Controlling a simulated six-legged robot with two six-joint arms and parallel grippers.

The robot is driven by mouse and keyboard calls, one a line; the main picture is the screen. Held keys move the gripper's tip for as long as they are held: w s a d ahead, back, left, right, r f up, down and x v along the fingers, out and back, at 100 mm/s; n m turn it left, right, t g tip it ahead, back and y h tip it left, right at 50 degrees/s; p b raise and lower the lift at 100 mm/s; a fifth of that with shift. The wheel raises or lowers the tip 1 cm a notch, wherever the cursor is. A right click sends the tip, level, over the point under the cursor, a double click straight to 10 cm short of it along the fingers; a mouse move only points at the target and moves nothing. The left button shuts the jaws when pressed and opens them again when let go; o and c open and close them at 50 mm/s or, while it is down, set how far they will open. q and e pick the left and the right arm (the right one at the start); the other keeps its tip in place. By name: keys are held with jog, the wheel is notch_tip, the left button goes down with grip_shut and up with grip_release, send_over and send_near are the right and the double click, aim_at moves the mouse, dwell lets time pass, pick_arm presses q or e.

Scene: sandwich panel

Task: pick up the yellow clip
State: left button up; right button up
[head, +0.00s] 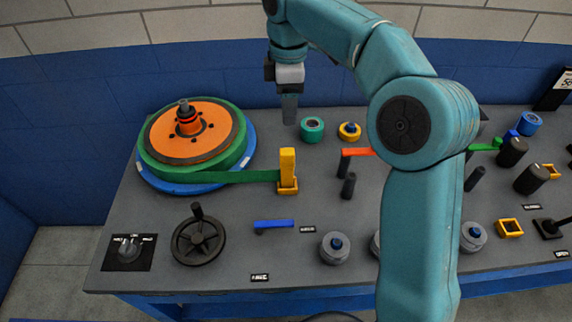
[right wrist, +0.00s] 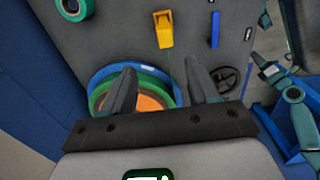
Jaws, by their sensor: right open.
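The yellow clip (head: 288,170) stands upright on the grey panel, at the right end of a green strap (head: 232,177) that comes off the round reel. It also shows at the top middle of the right wrist view (right wrist: 164,30). My right gripper (head: 289,120) hangs with its fingers down, behind the clip and apart from it. In the right wrist view its two fingers (right wrist: 158,76) are spread with nothing between them. A teal arm, seemingly my left one, shows small at the right edge of that view; its jaws are too small to tell.
The reel with its orange top (head: 215,130) stands left of the clip. A black handwheel (head: 199,240) and blue lever (head: 274,224) lie nearer. A green ring (head: 312,129) and orange lever (head: 357,152) are to the right. My right arm hides part of the panel.

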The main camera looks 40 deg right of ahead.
aim_at(287, 151)
jog(key=f, duration=1)
jog(key=f+b, duration=0.1)
jog(key=f, duration=0.4)
jog(key=shift+s+a+f, duration=0.25)
jog(key=shift+s+a, duration=0.1)
jog(key=shift+a, duration=0.05)
grip_shut()
